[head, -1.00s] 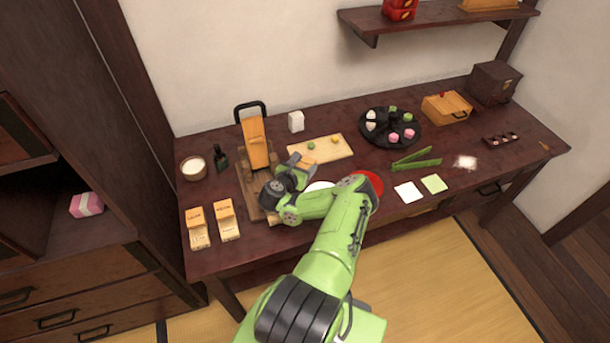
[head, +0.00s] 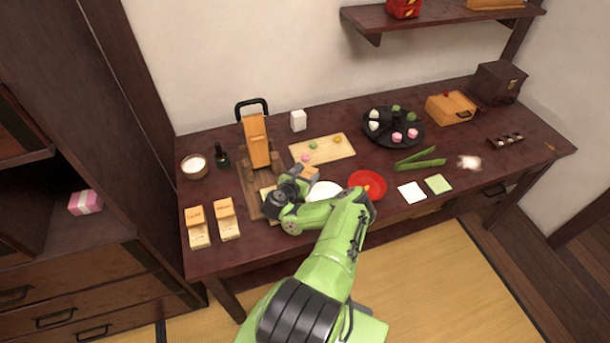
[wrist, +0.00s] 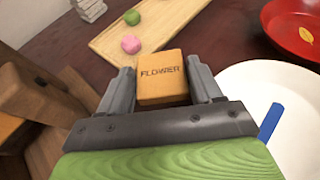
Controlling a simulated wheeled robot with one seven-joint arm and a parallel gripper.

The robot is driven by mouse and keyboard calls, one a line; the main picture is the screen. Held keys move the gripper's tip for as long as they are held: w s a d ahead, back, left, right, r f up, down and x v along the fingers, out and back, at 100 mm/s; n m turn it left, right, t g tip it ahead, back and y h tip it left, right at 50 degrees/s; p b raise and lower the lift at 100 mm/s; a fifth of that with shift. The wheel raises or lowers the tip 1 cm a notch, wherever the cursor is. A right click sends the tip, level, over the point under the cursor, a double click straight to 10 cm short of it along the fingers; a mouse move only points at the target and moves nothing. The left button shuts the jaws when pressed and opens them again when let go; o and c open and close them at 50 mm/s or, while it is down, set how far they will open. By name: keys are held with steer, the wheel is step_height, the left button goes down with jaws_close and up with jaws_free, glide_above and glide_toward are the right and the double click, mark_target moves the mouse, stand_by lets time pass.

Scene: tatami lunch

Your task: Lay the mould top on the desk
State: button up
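The mould top, a small orange-brown wooden block marked "FLOWER" (wrist: 162,78), sits between the two grey fingers of my gripper (wrist: 162,88). It also shows at the gripper's end in the head view (head: 309,173). My gripper (head: 303,178) is shut on it and holds it over the desk (head: 225,258), between the cutting board and the white plate. I cannot tell whether the block touches the desk. The block's underside is hidden.
A wooden press (head: 257,150) stands left of my gripper. A cutting board (head: 332,149) with small sweets lies behind. A white plate (head: 326,189) and a red plate (head: 378,185) lie to the right. Two labelled wooden moulds (head: 228,222) stand at the front left.

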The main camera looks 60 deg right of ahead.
steer(key=o, duration=0.4)
steer(key=shift+s+a+f, duration=0.1)
steer(key=shift+a+f, duration=0.05)
steer(key=shift+f, duration=0.15)
steer(key=shift+c, duration=0.2)
